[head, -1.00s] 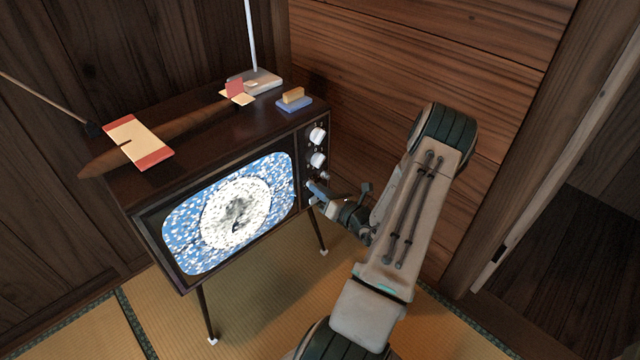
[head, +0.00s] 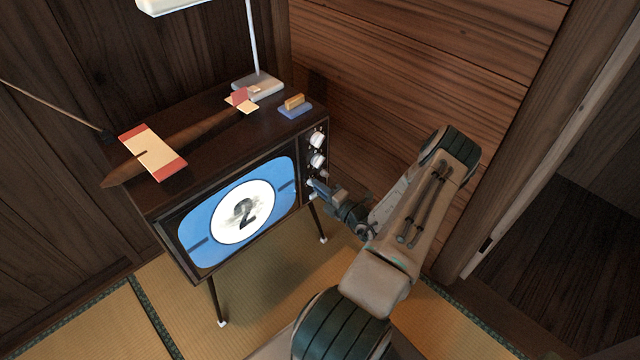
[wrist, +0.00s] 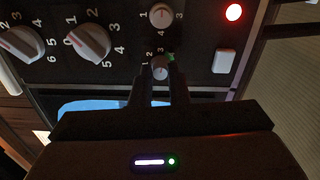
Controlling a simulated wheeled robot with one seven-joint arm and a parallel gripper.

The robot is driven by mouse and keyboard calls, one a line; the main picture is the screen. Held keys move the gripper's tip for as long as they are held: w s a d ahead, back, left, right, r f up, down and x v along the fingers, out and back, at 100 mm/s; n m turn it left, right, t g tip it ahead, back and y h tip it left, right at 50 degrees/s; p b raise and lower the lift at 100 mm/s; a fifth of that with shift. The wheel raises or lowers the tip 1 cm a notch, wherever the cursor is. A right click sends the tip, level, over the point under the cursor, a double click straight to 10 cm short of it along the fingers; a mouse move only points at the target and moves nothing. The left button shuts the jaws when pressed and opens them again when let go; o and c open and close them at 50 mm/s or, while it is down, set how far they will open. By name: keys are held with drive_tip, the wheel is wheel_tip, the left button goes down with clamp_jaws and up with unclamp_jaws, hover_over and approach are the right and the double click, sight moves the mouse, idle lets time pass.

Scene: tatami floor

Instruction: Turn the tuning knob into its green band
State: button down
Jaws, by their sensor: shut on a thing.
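The television (head: 170,215) stands on thin legs, with a control panel down the right side of its front. In the wrist view the tuning knob (wrist: 160,69) is a small grey dial with numbers round it. A bit of its green band (wrist: 171,57) shows at its upper right. My gripper (wrist: 161,76) is shut on this knob, one finger on each side. In the head view my gripper (head: 316,187) is at the lower part of the panel and hides the knob. The knob's pointer is hard to make out.
Two large numbered knobs (wrist: 88,43) (wrist: 22,43), a small knob (wrist: 161,16), a white button (wrist: 224,61) and a red light (wrist: 234,12) are close by. A model plane (head: 152,152), a blue-based block (head: 295,105) and a lamp (head: 257,85) stand on top.

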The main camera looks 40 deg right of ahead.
drive_tip(key=m+p, duration=0.2)
drive_tip(key=m, duration=0.4)
drive_tip(key=shift+f, duration=0.1)
drive_tip(key=shift+m, duration=0.4)
drive_tip(key=c, duration=1.4)
unclamp_jaws()
drive_tip(key=s, duration=0.4)
drive_tip(key=s+p, duration=0.1)
drive_tip(key=s, duration=0.4)
drive_tip(key=s+d, duration=0.1)
drive_tip(key=s, duration=0.4)
